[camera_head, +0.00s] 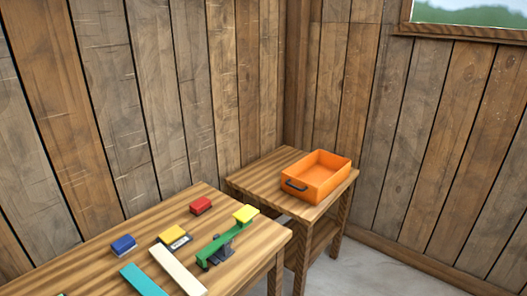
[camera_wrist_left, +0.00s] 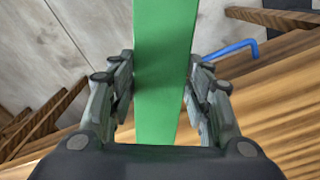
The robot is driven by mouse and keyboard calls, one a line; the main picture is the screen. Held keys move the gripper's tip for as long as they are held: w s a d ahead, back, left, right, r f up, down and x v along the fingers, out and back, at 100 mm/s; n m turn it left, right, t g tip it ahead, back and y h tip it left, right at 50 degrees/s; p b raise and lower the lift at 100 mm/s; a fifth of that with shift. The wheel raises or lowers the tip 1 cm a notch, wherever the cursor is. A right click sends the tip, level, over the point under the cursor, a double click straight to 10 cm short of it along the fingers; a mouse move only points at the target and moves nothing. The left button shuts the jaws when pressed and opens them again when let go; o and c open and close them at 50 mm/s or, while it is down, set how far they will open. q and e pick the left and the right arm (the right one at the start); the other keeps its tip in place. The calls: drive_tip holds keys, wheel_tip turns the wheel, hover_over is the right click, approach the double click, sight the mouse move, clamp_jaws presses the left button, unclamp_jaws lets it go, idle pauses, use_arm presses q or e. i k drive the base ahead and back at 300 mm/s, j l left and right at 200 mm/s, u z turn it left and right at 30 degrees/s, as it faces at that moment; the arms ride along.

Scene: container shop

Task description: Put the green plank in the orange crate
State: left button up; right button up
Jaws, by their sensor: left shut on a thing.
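A green plank (camera_wrist_left: 163,70) runs upright through the middle of the left wrist view. My left gripper (camera_wrist_left: 162,100) is shut on it, with one grey finger on each side. Its lower end is hidden behind the gripper's body. The orange crate (camera_head: 318,178) stands on the small table at the right in the head view and its visible inside looks empty. No gripper is clearly seen in the head view.
The long table (camera_head: 95,266) holds blue (camera_head: 123,244), red (camera_head: 201,205) and yellow (camera_head: 173,234) blocks, and teal (camera_head: 144,281) and cream (camera_head: 179,270) planks. A yellow block (camera_head: 245,213) is at the beam's far end. A blue bent rod (camera_wrist_left: 232,49) is behind my gripper.

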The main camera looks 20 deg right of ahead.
sight(309, 179)
drive_tip(key=i+l+z, duration=0.25)
drive_tip(key=l, duration=0.35)
drive_tip(key=i+l+z, duration=0.25)
drive_tip(key=i+l, duration=0.15)
drive_tip(key=l, duration=0.15)
drive_tip(key=i+l+z, duration=0.2)
drive_tip(key=i+l, duration=0.7)
drive_tip(key=i, duration=1.05)
drive_tip(key=l+z, duration=0.05)
drive_tip(key=l, duration=0.05)
